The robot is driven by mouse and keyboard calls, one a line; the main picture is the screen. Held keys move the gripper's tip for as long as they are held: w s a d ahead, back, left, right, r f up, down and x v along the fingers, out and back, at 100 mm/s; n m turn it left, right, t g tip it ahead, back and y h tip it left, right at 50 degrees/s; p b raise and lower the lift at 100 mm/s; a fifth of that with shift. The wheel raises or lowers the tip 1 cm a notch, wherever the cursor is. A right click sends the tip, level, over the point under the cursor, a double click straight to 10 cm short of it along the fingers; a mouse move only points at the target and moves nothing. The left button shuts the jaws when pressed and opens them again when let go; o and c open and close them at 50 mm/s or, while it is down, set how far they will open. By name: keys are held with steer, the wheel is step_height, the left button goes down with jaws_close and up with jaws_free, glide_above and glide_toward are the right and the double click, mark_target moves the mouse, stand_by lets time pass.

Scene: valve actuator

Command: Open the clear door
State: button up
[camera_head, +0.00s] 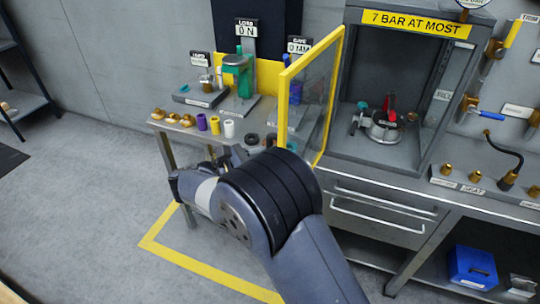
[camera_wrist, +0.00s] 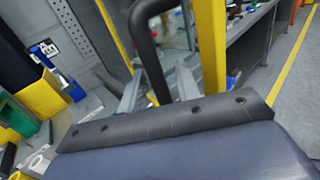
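The clear door (camera_head: 284,112) has a yellow frame and a see-through panel. In the head view it stands swung out from the grey cabinet (camera_head: 350,60), whose front is open. In the wrist view the door's yellow frame (camera_wrist: 211,45) rises close in front of my gripper (camera_wrist: 158,92). A dark curved handle (camera_wrist: 146,42) comes down between the two grey fingers. The fingers look apart, with gaps beside the handle; I cannot tell whether either touches it. In the head view my arm hides most of my gripper and the door's lower left part.
Inside the cabinet is a valve with a red handle (camera_head: 391,103). A side table (camera_head: 178,128) left of the door holds gauges, a green device (camera_head: 240,72) and small coloured cylinders. Drawers (camera_head: 375,215) lie below the cabinet. Yellow tape (camera_head: 200,272) marks the open floor.

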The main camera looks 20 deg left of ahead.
steer(key=b+v, duration=0.2)
steer(key=v, duration=0.8)
steer(key=shift+s+a, duration=0.25)
steer(key=p+x, duration=0.2)
steer(key=x, duration=0.8)
steer(key=shift+w+d, duration=0.3)
steer(key=shift+d, duration=0.3)
steer(key=shift+a, duration=0.15)
steer(key=shift+s, duration=0.25)
